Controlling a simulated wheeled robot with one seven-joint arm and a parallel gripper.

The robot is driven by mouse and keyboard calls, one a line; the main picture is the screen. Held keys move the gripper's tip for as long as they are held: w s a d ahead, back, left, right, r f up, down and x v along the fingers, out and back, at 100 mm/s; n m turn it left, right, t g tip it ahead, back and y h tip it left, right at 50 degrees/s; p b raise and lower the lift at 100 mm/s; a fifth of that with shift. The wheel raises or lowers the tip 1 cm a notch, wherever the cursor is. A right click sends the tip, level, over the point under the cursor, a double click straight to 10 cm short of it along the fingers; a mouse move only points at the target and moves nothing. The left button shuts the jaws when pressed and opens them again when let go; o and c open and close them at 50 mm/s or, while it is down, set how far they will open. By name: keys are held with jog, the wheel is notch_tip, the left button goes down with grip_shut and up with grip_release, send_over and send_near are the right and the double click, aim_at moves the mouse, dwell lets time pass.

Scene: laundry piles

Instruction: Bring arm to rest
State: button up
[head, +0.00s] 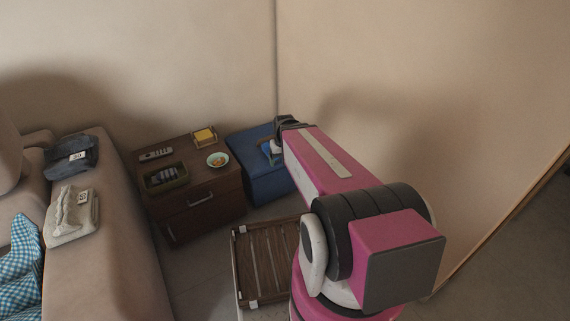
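My pink and black arm reaches forward from the lower right in the head view. My gripper (287,123) is the dark end of the arm, in front of the wall and above the blue ottoman-like box (252,151). The fingers are mostly hidden by the arm, so I cannot tell whether they are open or shut. A small pale and dark shape shows just below the gripper; I cannot tell what it is.
A brown cabinet (203,208) bears a remote (156,154), basket (165,187), bowl (217,159) and yellow box (205,135). On the left sofa (118,240) lie dark (70,150) and pale (68,218) tagged clothes and blue checked cloth (22,265). A slatted wooden hamper (262,262) stands beside my arm.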

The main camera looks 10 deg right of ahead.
jog(key=shift+m+g, duration=0.3)
jog(key=shift+g, duration=0.1)
jog(key=s, duration=0.1)
jog(key=s+r, duration=0.1)
jog(key=s, duration=0.3)
jog(key=shift+s+r, duration=0.1)
jog(key=shift+r, duration=0.25)
